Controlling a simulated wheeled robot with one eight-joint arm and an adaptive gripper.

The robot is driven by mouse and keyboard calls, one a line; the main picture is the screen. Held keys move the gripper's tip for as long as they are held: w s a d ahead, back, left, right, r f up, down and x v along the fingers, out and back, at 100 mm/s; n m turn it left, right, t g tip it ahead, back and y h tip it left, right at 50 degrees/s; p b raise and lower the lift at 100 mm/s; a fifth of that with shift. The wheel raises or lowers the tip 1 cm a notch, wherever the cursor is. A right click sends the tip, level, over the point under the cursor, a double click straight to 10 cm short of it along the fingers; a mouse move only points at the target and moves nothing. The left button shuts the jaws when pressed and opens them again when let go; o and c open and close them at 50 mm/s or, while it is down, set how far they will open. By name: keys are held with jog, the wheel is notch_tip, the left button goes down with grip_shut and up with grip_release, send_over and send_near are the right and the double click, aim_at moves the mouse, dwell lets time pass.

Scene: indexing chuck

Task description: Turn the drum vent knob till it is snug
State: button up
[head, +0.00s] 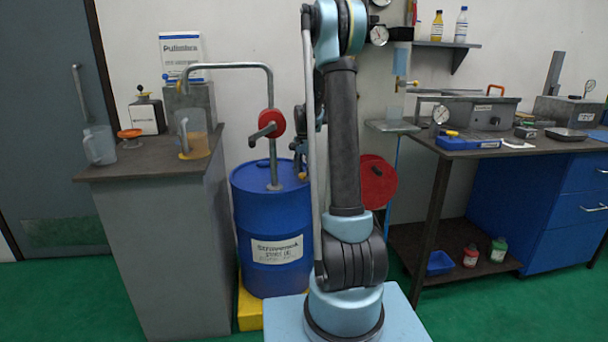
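The blue drum (262,218) stands left of my arm, with a pale printed label (277,249) on its front. A small orange-yellow piece (303,176) shows at the right of its top, close to my arm; it may be the vent knob, but it is too small to be sure. My gripper (299,155) is a dark shape pointing down just above that piece, partly hidden by my arm. I cannot tell whether its fingers touch the piece, or whether they are open or shut.
A rotary pump with a red body (271,122) and bent pipe rises from the drum top, left of my gripper. A grey cabinet (165,250) stands left. A red disc (379,182) is right of my arm, then a workbench (470,150).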

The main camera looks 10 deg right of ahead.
aim_at(305, 174)
jog(key=shift+r, duration=0.15)
notch_tip(305, 174, up, 12)
jog(key=shift+f, duration=0.2)
dwell(0.4)
jog(key=s+r+n+t, duration=0.15)
jog(key=s+n, duration=0.45)
jog(key=s, duration=1.8)
jog(key=s+f+n, duration=0.3)
jog(key=s+f, duration=0.3)
jog(key=s, duration=0.4)
jog(key=s+f+n, duration=0.2)
jog(key=s+f, duration=0.4)
jog(key=s, duration=0.4)
jog(key=shift+s+a+n+t, duration=0.15)
jog(key=shift+a+n+t, duration=0.05)
jog(key=shift+n+t, duration=0.2)
